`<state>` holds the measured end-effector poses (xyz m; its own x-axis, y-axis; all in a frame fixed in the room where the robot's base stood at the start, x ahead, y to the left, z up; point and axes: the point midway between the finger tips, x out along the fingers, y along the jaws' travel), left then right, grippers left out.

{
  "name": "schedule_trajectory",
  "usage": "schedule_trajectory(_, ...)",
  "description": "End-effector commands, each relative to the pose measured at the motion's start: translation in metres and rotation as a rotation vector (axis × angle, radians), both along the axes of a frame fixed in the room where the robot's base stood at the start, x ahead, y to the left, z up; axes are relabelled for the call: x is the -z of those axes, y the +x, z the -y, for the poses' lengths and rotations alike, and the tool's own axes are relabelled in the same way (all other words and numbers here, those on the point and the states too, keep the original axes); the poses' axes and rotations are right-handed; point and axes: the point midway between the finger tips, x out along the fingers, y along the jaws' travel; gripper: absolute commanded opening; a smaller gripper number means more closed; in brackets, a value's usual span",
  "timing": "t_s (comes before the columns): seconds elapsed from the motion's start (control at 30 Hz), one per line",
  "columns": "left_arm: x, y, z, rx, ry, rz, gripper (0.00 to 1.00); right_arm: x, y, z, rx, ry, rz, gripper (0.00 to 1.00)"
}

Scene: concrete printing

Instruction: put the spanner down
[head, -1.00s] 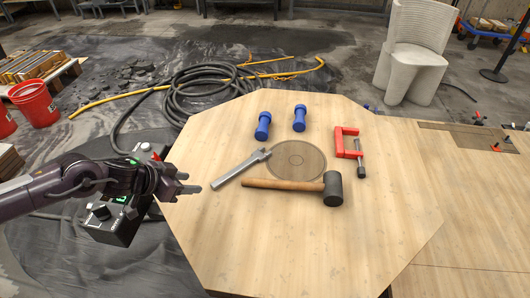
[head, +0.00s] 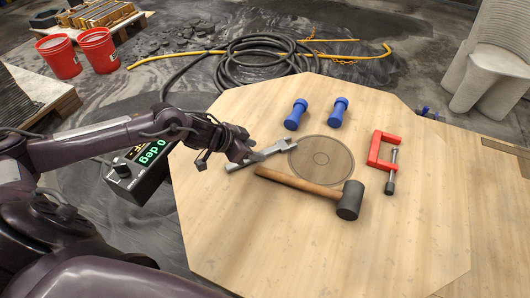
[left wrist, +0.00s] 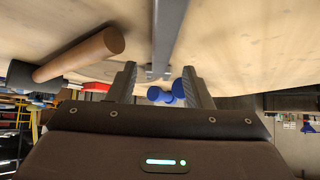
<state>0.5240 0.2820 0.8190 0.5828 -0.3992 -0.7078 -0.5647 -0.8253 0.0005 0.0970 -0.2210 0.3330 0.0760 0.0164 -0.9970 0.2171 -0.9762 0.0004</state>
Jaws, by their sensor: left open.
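The grey spanner (head: 276,148) lies on the light wooden tabletop (head: 300,245), between the round disc mark (head: 321,160) and my left gripper. My left gripper (head: 229,158) is open over the spanner's near left end and hides part of it. In the left wrist view, the spanner (left wrist: 168,35) shows as a grey bar in the gap between the two spread fingers (left wrist: 160,88), with space on both sides. I cannot tell how high the fingers are above the wood. My right gripper is not in view.
A mallet (head: 349,200) lies just in front of the spanner. Two blue bolt-like pieces (head: 296,115) (head: 338,112) and a red clamp (head: 376,150) lie farther back and right. A control box with a green display (head: 148,165) stands at the left edge. The front tabletop is clear.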

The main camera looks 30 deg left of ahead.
Motion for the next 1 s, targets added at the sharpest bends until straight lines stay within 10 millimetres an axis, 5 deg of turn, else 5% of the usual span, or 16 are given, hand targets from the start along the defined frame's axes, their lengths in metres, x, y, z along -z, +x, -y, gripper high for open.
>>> schedule_trajectory(0.47,0.019,0.015,0.010,0.000,0.001,0.001,0.45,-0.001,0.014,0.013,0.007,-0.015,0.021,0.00)
schedule_trajectory(0.8,0.018,0.015,0.010,-0.001,0.001,0.000,0.01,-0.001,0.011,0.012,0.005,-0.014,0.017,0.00)
schedule_trajectory(1.0,0.017,0.016,0.010,-0.001,0.000,0.004,0.00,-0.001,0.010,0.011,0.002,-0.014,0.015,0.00)
